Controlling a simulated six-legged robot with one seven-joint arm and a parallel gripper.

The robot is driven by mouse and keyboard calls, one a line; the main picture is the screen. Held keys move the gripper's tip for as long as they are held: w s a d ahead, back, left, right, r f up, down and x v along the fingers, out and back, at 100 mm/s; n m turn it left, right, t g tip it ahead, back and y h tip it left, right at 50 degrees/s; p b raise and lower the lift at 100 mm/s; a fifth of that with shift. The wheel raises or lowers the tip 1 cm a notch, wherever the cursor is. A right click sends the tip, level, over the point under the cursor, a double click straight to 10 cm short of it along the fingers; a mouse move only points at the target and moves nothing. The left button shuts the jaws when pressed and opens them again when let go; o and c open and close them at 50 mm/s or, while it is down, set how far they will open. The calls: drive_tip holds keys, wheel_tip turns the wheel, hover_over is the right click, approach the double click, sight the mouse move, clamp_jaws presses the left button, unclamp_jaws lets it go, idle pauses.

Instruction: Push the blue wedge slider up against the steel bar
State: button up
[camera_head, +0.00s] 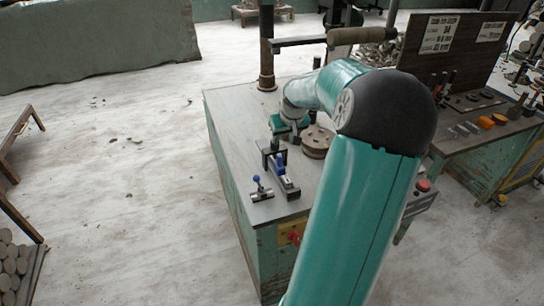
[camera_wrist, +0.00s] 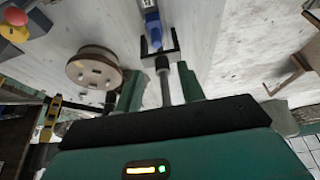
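The blue wedge slider (camera_head: 278,166) sits in a narrow dark track on the bench. It also shows in the wrist view (camera_wrist: 152,27), beyond my fingertips. A grey metal block, perhaps the steel bar (camera_head: 291,191), lies at the near end of the track; a pale grey part (camera_wrist: 148,4) shows past the slider at the top of the wrist view. My gripper (camera_head: 277,142) is above the track's far end. In the wrist view its green fingers (camera_wrist: 160,82) are parted, with a dark round-tipped rod between them and gaps on both sides. Contact with the slider cannot be told.
A small clamp with a blue knob (camera_head: 259,190) lies left of the track. A dark bracket (camera_wrist: 174,42) stands around the slider's near end in the wrist view. A round brown wheel (camera_head: 317,142) sits to the right. Bare bench top (camera_head: 228,112) is at the left.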

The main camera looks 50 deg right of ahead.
sight(280, 156)
drive_tip(key=x, duration=1.3)
drive_tip(key=shift+s+d+f, duration=0.15)
drive_tip(key=shift+s+f, duration=0.15)
clamp_jaws()
